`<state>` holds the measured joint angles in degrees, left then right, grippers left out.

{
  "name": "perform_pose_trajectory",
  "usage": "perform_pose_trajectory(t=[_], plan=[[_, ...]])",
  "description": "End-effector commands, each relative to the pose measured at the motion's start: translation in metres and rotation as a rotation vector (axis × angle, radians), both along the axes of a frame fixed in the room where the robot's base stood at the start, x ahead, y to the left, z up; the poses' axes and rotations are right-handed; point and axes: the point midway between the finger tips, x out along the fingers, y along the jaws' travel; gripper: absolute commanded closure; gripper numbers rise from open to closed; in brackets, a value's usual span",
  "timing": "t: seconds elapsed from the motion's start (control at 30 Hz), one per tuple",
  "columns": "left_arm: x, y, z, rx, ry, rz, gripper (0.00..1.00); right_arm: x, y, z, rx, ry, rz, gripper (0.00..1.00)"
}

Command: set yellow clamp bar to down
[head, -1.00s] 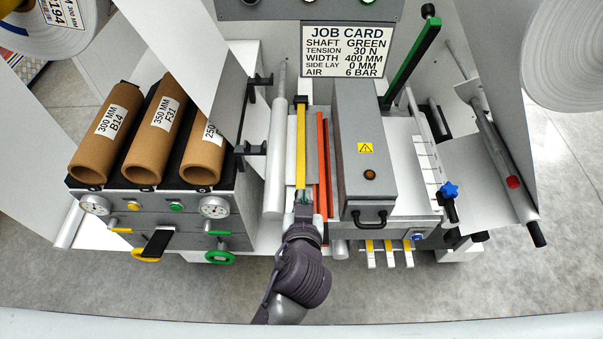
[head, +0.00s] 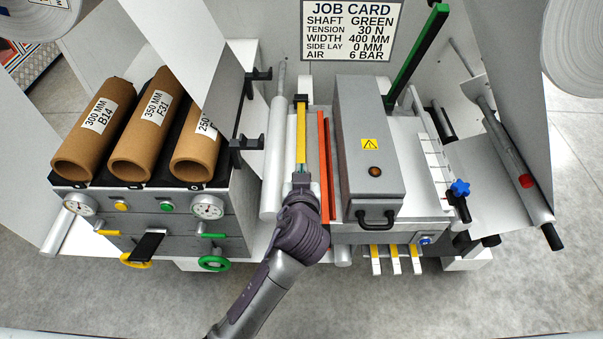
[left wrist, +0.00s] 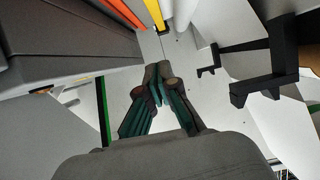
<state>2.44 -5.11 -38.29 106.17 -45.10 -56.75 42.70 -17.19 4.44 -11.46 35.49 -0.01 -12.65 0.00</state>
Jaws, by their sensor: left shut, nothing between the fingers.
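The yellow clamp bar (head: 301,135) is a long narrow strip running away from me between a pale roller and an orange bar, with a black part at its far end. My left gripper (head: 301,179) is shut and empty at the bar's near end, hiding that end; I cannot tell whether it touches. In the left wrist view the shut fingers (left wrist: 157,84) show in the middle, and part of the yellow bar (left wrist: 154,12) shows at the top edge, apart from them in the picture. My right gripper is not in view.
The orange bar (head: 324,165) lies just right of the yellow one. A grey box (head: 366,140) with a black handle stands further right. The pale roller (head: 274,160) and black brackets (head: 247,143) are on the left, beside brown cores (head: 142,140).

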Motion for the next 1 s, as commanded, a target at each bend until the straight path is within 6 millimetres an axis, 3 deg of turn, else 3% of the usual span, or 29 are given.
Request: perform_pose_trajectory(t=[0.47, 0.8, 1.0], plan=[[-0.002, 0.000, -0.007, 0.000, 0.000, 0.000, 1.00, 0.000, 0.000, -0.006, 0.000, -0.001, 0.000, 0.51], [-0.016, 0.000, -0.071, -0.002, 0.003, 0.003, 1.00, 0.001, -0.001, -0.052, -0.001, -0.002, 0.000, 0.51], [-0.020, 0.000, -0.085, -0.001, 0.007, 0.001, 1.00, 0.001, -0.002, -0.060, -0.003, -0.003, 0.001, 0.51]])
